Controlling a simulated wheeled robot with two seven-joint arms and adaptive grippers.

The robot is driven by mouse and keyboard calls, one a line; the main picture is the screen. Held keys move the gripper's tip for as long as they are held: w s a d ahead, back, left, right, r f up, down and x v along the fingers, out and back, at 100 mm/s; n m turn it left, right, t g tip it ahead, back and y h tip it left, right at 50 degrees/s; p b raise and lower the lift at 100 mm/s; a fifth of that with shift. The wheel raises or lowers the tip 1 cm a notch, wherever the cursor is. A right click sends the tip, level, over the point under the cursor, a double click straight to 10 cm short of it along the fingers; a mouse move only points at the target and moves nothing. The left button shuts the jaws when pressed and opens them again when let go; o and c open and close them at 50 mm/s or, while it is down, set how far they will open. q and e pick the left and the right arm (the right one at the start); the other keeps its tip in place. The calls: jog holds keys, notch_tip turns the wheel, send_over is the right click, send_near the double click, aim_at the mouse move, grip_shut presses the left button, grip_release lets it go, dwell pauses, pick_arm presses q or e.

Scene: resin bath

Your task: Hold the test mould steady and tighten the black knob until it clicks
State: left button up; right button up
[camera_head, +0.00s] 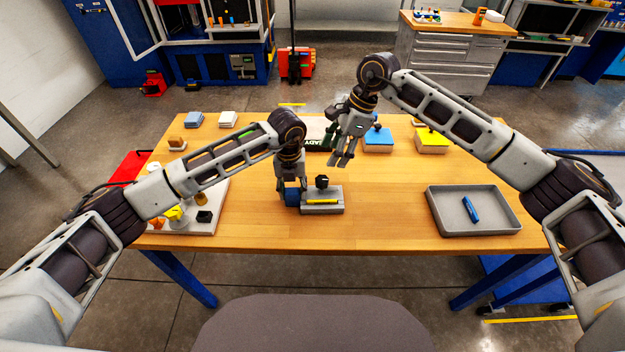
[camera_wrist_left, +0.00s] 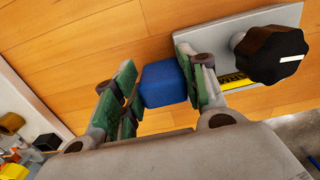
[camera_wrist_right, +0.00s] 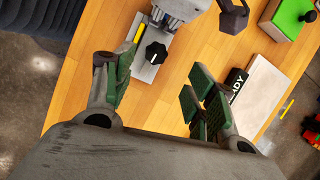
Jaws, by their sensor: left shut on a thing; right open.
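The test mould (camera_head: 322,207) is a grey block with a yellow strip, lying flat on the table. The black knob (camera_head: 322,182) stands on it; in the left wrist view the knob (camera_wrist_left: 270,54) has a white mark. My left gripper (camera_head: 291,194) is shut on a blue block (camera_wrist_left: 163,84) at the mould's left end. The left wrist view shows the blue block between its green pads. My right gripper (camera_head: 345,158) is open and empty, above and behind the mould to the right. The knob also shows beyond its fingers in the right wrist view (camera_wrist_right: 156,53).
A grey tray (camera_head: 430,212) with a blue item (camera_head: 471,209) is at the right. A white board (camera_head: 212,222) with several small parts is at the left. A blue-topped box (camera_head: 378,146), a yellow-topped box (camera_head: 432,148) and a sign reading "ADY" (camera_wrist_right: 237,84) stand behind.

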aim_at(322, 179)
jog(key=w+a+r, duration=0.2)
jog(key=a+r, duration=0.1)
jog(key=a, duration=0.1)
jog(key=shift+w+d+f+n+g+h, duration=0.1)
jog(key=shift+d+f+n+g, duration=0.3)
jog(key=shift+d+n, duration=0.45)
jog(key=shift+w+d+f+n+g+h, duration=0.2)
jog(key=shift+d+n+g, duration=0.4)
jog(key=shift+n, duration=0.5)
jog(key=shift+w+d+f+n+g, duration=0.1)
jog(key=shift+d+f+n+g, duration=0.25)
jog(key=shift+d+n, duration=0.55)
jog(key=shift+s, duration=0.1)
jog(key=shift+x, duration=6)
